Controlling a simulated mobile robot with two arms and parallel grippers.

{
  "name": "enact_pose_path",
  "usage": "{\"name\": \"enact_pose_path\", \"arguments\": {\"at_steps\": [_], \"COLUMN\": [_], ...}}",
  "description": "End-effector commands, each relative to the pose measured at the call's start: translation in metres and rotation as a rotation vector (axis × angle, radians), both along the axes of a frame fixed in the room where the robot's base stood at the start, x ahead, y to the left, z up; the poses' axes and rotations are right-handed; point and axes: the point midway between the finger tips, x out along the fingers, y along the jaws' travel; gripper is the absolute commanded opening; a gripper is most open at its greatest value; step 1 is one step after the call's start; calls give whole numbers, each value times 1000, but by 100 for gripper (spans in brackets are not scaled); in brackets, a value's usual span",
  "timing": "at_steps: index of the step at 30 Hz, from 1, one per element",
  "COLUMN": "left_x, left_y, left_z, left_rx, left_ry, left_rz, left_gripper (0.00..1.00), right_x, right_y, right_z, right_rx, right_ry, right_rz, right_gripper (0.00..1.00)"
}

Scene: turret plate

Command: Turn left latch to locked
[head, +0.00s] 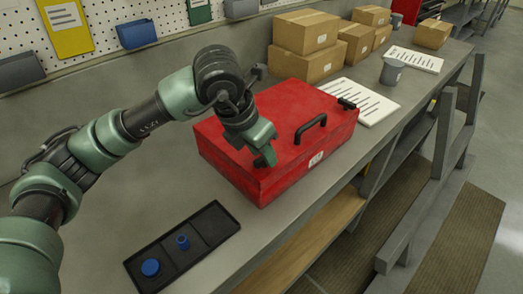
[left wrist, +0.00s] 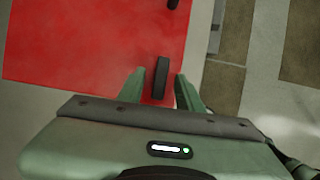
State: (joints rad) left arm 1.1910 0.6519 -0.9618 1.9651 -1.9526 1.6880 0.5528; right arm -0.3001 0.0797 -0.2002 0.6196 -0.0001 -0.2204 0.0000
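A closed red case (head: 288,104) lies on the workbench, with a black handle (head: 311,128) on its front. A black latch (head: 347,103) shows near its right end. My left gripper (head: 264,156) is at the case's front edge, left of the handle, and hides the left latch in the head view. In the left wrist view, the black left latch (left wrist: 161,77) stands between the two green fingers of my left gripper (left wrist: 160,92). The fingers are apart, with gaps visible beside the latch. My right gripper is in neither view.
A black tray (head: 217,223) with blue round parts lies at the bench's front left. Cardboard boxes (head: 306,32), printed sheets (head: 362,101) and a grey mug (head: 391,72) stand behind and right of the case. A pegboard wall (head: 110,20) runs along the back.

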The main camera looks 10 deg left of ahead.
Motion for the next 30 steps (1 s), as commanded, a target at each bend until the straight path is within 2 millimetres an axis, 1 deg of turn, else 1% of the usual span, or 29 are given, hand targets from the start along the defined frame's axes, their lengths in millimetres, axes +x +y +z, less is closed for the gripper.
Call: {"name": "enact_pose_path", "arguments": {"at_steps": [8,11,14,18,22,27,30], "left_x": [0,-1,-5,-13,-20,-25,-26], "left_y": [0,1,4,9,13,16,16], "left_z": [-1,4,15,38,57,71,73], "left_rx": [1,1,0,0,0,0,1], "left_ry": [2,0,-3,-4,-2,0,1], "left_rz": [-1,-2,-1,0,-1,0,0], "left_gripper": [37,37,37,37,37,37,37], "right_x": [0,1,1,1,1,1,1], "right_y": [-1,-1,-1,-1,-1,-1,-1], "right_z": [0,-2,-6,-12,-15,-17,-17], "right_rx": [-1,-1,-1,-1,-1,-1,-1], "right_ry": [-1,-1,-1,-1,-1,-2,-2], "right_rz": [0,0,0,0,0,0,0], "right_gripper": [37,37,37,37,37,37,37]}}
